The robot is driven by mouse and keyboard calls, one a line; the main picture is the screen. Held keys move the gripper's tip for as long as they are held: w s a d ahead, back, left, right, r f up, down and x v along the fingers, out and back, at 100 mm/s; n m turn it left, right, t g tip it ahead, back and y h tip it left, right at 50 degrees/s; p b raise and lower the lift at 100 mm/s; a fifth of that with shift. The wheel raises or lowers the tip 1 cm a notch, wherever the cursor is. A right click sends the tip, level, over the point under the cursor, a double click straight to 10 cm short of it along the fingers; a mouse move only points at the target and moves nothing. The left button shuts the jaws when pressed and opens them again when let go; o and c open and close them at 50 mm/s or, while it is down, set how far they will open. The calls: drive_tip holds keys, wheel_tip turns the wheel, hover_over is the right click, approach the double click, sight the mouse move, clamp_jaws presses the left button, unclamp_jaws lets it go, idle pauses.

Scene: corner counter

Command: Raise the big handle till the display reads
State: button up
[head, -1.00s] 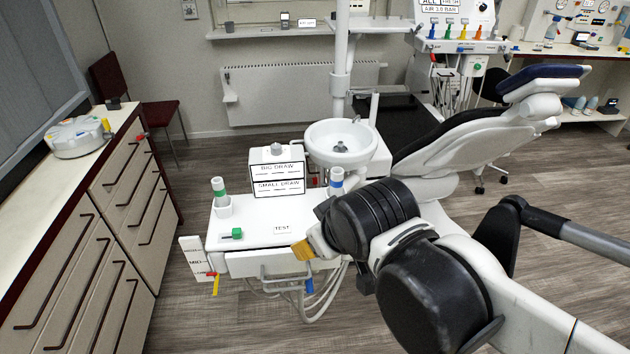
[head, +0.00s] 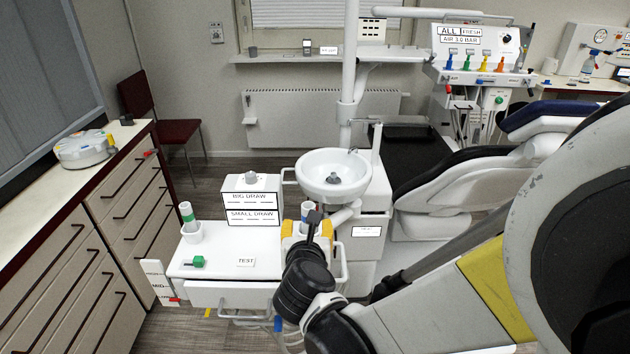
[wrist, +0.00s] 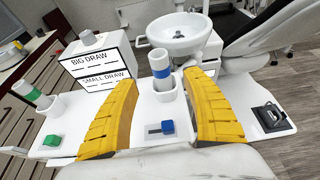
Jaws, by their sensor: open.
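A white display box (head: 252,208) reads BIG DRAW and SMALL DRAW, with only dashes below each. A white handle with a blue band (wrist: 160,68) stands upright in a white holder; it also shows in the head view (head: 307,209), partly hidden by my gripper. A white handle with a green band (head: 187,212) stands in a holder at the left. I cannot tell surely which is the big one. My gripper (wrist: 160,78) is open and empty, its yellow fingers to either side of the blue-banded handle in the wrist view, apart from it.
A blue slider knob (wrist: 167,127) sits on the white unit top between my fingers. A green knob (head: 198,261) and a TEST label (head: 246,262) are at the left. The basin (head: 333,172) stands behind, the chair (head: 455,180) at right.

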sight(306, 206)
drive_tip(key=b+x, duration=0.2)
drive_tip(key=x, duration=0.6)
drive_tip(key=shift+w+d+f, duration=0.1)
drive_tip(key=shift+w+f, duration=0.05)
drive_tip(key=shift+w, duration=0.15)
clamp_jaws()
